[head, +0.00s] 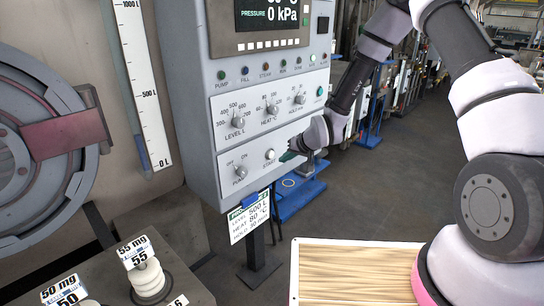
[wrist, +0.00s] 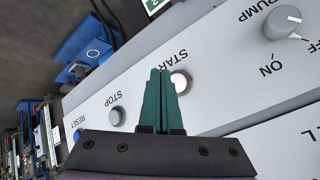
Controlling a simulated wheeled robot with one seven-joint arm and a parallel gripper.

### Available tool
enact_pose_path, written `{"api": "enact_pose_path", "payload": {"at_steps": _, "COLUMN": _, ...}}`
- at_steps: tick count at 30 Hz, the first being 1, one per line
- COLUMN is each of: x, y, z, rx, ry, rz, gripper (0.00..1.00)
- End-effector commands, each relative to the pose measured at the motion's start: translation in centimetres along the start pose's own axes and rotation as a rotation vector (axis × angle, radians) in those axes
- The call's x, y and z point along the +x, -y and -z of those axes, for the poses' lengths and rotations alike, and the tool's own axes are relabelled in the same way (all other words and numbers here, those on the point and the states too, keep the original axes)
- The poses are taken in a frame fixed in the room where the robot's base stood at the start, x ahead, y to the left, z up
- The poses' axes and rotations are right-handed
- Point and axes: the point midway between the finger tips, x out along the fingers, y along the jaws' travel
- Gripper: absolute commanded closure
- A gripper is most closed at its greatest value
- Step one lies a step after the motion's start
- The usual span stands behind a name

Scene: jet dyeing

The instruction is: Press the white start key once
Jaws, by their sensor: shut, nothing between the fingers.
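The white start key (head: 269,154) is a round white button on the lower panel of the grey control cabinet, above its START label. In the wrist view the start key (wrist: 181,81) sits in a metal ring, just right of my green fingertips. My gripper (wrist: 158,75) is shut and empty, its tips beside the key and partly over the START label. I cannot tell whether the tips touch the panel. In the head view my gripper (head: 291,156) is at the panel's lower right, just right of the key, its fingers mostly hidden by my wrist.
The pump knob (head: 240,170) is left of the key. In the wrist view the stop button (wrist: 117,116) and blue reset button (wrist: 78,135) lie left of my fingers. A process card (head: 250,217) hangs below the cabinet. A wooden-topped table (head: 350,270) is in front.

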Motion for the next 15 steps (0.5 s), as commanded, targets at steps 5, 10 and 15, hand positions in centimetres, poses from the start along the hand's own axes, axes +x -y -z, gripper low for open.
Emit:
{"api": "enact_pose_path", "payload": {"at_steps": 5, "x": 1.1, "y": 0.8, "z": 0.7, "rx": 0.000, "ry": 0.001, "rz": 0.000, "gripper": 1.00}}
{"api": "enact_pose_path", "payload": {"at_steps": 10, "x": 1.4, "y": 1.0, "z": 1.0, "rx": 0.000, "ry": 0.000, "rz": 0.000, "gripper": 1.00}}
{"api": "enact_pose_path", "payload": {"at_steps": 15, "x": 1.5, "y": 1.0, "z": 1.0, "rx": 0.001, "ry": 0.001, "rz": 0.000, "gripper": 1.00}}
